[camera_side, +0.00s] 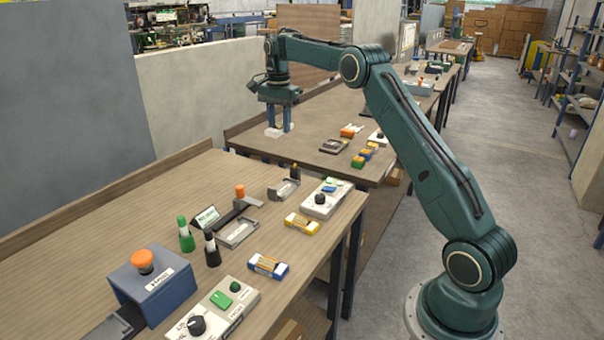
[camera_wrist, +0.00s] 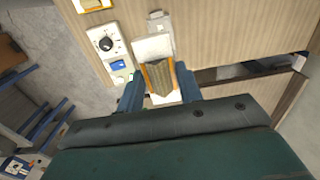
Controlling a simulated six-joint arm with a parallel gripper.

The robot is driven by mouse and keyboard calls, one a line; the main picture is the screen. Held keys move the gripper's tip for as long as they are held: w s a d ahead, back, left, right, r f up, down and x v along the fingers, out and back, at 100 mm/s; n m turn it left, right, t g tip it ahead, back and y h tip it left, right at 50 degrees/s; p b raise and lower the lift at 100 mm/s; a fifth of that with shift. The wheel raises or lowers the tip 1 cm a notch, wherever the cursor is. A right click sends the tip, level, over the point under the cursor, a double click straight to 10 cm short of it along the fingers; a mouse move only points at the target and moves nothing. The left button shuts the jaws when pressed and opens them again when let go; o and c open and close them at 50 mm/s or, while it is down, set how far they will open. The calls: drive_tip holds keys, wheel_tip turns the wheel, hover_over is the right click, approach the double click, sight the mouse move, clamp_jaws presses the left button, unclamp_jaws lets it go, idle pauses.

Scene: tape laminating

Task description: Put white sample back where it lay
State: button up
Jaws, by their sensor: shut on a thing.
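My gripper (camera_side: 280,128) is shut on the white sample (camera_side: 272,132), a small pale block held low between the two fingertips. In the side view it appears in front of the far table's left corner. In the wrist view the gripper (camera_wrist: 158,82) has a finger on each side of the sample (camera_wrist: 159,74), which shows brown with orange edges there. A grey-white tray-like fixture (camera_wrist: 153,47) lies just beyond it in that view. I cannot tell whether the sample touches any surface.
A dial panel (camera_side: 326,199) stands near the table's far edge; it also shows in the wrist view (camera_wrist: 106,42). Grey fixtures (camera_side: 238,232) and green and black bottles (camera_side: 185,235) stand nearby. A blue box with an orange button (camera_side: 152,280) is at the front. A gap separates the tables.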

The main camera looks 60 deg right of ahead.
drive_tip(key=s+a, duration=0.5)
drive_tip(key=a, duration=0.6)
hover_over(285, 246)
drive_tip(key=shift+s+f, duration=0.1)
drive_tip(key=shift+f, duration=0.2)
drive_tip(key=shift+f, duration=0.15)
wheel_tip(285, 246, down, 20)
drive_tip(key=shift+r, duration=0.15)
idle(0.6)
drive_tip(key=o, duration=1.1)
drive_tip(key=shift+c, duration=0.2)
